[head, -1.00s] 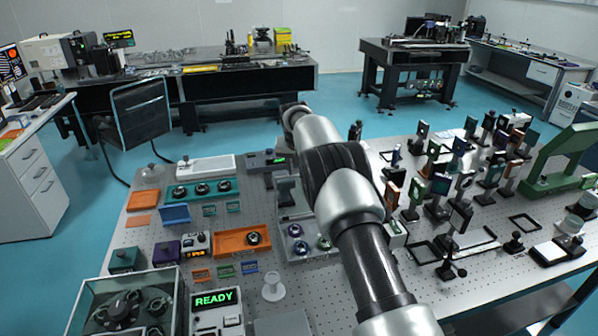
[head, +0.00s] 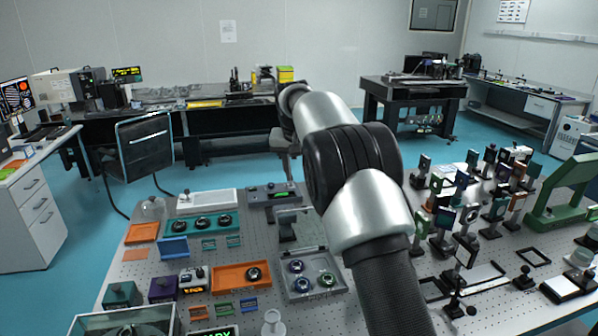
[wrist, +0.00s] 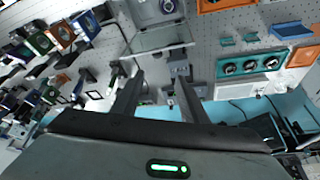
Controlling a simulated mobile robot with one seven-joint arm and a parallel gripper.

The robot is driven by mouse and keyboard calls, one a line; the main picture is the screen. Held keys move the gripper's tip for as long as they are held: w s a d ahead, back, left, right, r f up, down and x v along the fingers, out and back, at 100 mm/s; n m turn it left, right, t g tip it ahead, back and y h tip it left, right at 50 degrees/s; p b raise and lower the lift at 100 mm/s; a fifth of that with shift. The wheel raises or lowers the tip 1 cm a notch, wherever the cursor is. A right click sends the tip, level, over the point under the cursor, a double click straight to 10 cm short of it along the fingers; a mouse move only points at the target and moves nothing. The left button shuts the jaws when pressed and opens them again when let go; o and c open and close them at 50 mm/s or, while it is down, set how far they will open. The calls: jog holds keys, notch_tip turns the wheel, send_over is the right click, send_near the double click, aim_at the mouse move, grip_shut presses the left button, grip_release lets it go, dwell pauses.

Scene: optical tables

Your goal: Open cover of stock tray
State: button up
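The stock tray appears to be the grey tray (head: 300,294) holding a few round optics, left of my arm in the head view. A clear framed cover (head: 294,222) stands raised at the tray's far edge, and its exact angle is hard to tell. In the wrist view the clear cover (wrist: 160,38) hangs off the tray (wrist: 135,12), which is cut by the top edge. My gripper (wrist: 158,82) is open and empty, its two fingers apart and clear of the cover. In the head view the gripper is mostly hidden behind my arm.
A teal holder (head: 178,226) and an orange tray (head: 228,276) lie left of the grey tray. A dark controller (head: 268,194) stands behind the cover. Many upright optic mounts (head: 465,220) crowd the right side. Floor (head: 240,160) shows beyond the table.

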jog(key=shift+s+a+r, duration=0.1)
jog(key=shift+s+r, duration=0.15)
jog(key=shift+r, duration=0.4)
